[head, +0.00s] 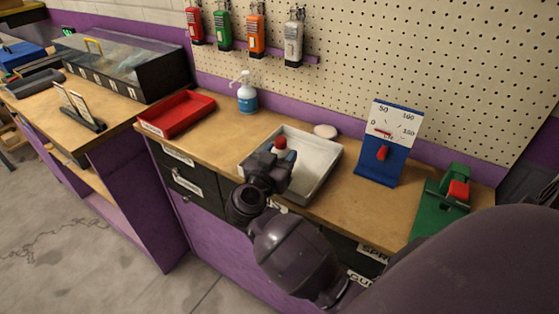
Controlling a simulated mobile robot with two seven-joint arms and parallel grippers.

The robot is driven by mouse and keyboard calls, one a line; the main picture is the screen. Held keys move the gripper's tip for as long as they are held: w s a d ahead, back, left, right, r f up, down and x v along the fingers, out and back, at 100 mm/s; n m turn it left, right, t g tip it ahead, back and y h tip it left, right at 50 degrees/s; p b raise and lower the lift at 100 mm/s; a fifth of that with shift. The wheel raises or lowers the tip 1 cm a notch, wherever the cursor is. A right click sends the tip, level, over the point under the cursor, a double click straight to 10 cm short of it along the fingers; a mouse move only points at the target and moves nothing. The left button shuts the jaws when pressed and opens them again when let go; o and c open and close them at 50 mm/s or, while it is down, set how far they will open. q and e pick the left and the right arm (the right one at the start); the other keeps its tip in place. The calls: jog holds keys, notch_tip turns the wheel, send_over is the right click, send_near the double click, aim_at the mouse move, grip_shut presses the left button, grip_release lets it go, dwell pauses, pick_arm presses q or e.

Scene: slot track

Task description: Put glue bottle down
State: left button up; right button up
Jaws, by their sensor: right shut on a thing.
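My right gripper (279,158) is over the left part of a white tray (323,153) on the workbench. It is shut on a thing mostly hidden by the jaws. A small red tip (281,142) shows just beyond the fingers; it looks like the cap of the glue bottle, whose body I cannot make out. I cannot tell whether the bottle touches the tray floor. My left gripper is not in view.
A red tray (178,114) and a blue-white pump bottle (247,95) stand left of the white tray. A round pale disc (325,131) lies behind it. A blue gauge stand (384,163) and a green device (433,205) stand to the right. Bare wood lies between.

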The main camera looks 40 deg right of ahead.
jog(key=shift+f, duration=0.55)
jog(key=shift+f, duration=0.15)
jog(key=o, duration=0.9)
jog(key=shift+o, duration=0.2)
